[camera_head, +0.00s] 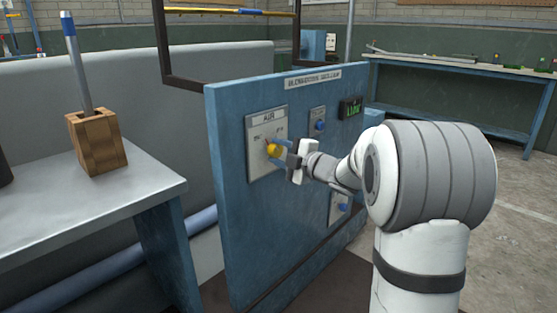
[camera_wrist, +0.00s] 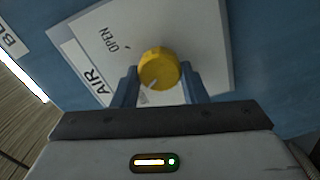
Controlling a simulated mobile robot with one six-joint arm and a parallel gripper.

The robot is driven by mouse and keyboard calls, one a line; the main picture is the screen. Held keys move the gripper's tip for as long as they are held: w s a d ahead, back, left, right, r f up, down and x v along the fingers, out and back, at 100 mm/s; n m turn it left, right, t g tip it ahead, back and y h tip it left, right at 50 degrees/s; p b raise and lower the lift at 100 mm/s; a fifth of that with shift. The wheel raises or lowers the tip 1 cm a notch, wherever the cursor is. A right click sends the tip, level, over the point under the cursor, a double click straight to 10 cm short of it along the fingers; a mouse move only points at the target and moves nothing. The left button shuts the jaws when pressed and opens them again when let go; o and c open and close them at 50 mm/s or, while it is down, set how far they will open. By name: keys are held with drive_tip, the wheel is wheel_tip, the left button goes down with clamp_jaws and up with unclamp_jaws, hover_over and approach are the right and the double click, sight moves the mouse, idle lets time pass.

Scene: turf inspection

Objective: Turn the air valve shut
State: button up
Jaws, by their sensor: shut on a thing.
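The air valve is a round yellow knob (camera_head: 274,150) on a pale plate (camera_head: 258,172) labelled AIR, fixed to an upright blue panel (camera_head: 235,235). In the wrist view the yellow knob (camera_wrist: 158,68) has a white pointer mark on its lower left. The word OPEN (camera_wrist: 112,41) is printed on the plate to its upper left. My gripper (camera_head: 285,155) reaches the panel from the right. In the wrist view its two blue fingers (camera_wrist: 158,88) are on both sides of the knob, shut on it. Part of the plate is hidden behind the gripper.
The panel also carries a plate with a blue knob (camera_head: 320,125), a lower blue knob (camera_head: 343,207) and a green lit display (camera_head: 351,108). A grey-topped bench (camera_head: 90,215) with a wooden block (camera_head: 96,142) holding a blue-handled rod stands at left. Open floor lies at right.

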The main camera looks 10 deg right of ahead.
drive_tip(key=shift+r+n+b, duration=0.1)
drive_tip(key=shift+n+b, duration=0.45)
drive_tip(key=shift+n, duration=0.95)
drive_tip(key=o, duration=1)
drive_tip(key=p+v, duration=0.2)
drive_tip(key=v, duration=0.6)
